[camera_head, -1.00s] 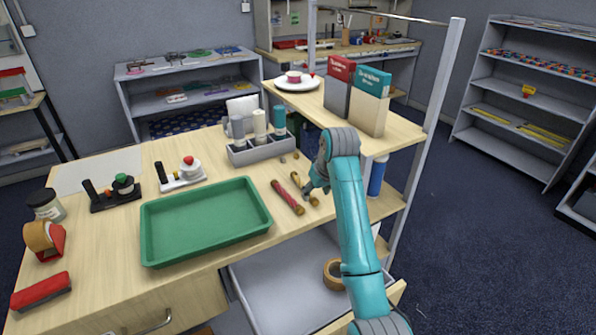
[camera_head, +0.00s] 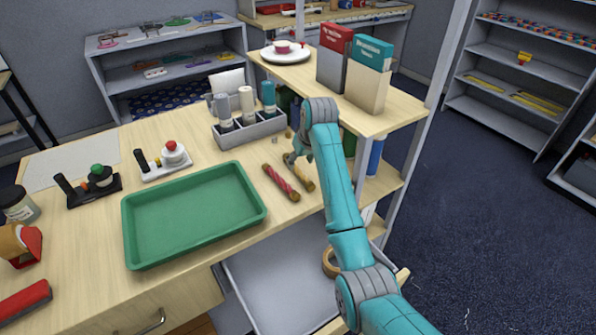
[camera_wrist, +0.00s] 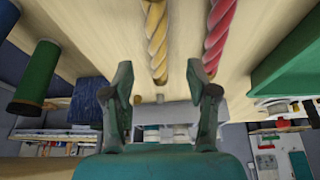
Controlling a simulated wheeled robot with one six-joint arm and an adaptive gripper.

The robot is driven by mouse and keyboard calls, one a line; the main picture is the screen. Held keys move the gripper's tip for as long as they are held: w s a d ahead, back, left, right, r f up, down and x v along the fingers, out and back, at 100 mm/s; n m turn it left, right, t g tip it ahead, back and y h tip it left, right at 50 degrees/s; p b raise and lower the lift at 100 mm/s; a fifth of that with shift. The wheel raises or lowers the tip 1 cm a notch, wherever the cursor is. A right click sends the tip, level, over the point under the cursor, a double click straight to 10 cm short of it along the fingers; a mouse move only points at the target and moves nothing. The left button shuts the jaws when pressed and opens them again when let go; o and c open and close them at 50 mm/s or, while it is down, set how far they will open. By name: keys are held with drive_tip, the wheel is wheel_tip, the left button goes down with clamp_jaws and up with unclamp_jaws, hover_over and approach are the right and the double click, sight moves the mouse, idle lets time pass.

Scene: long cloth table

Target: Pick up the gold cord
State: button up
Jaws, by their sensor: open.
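The gold cord (camera_head: 304,180) lies on the wooden table, to the right of a red cord (camera_head: 281,183). In the head view my gripper (camera_head: 292,158) is at the far end of the gold cord and hides part of it. In the wrist view the twisted gold cord (camera_wrist: 156,38) runs down between the two fingers, with the red cord (camera_wrist: 218,32) to its right. My gripper (camera_wrist: 161,80) is open there, its fingers spread on either side of the cord's line with nothing held. I cannot tell the height of the fingers above the table.
A green tray (camera_head: 190,252) lies left of the cords. A grey holder (camera_head: 252,130) with several bottles stands behind them. A raised shelf (camera_head: 410,108) with two boxes and its post (camera_head: 428,140) stand close on the right. An open drawer (camera_head: 275,290) is below the table.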

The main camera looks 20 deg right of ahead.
sight(299, 168)
drive_tip(key=x, duration=0.4)
drive_tip(key=shift+w+d+f, duration=0.1)
drive_tip(key=shift+w+f, duration=0.05)
drive_tip(key=shift+f, duration=0.25)
clamp_jaws()
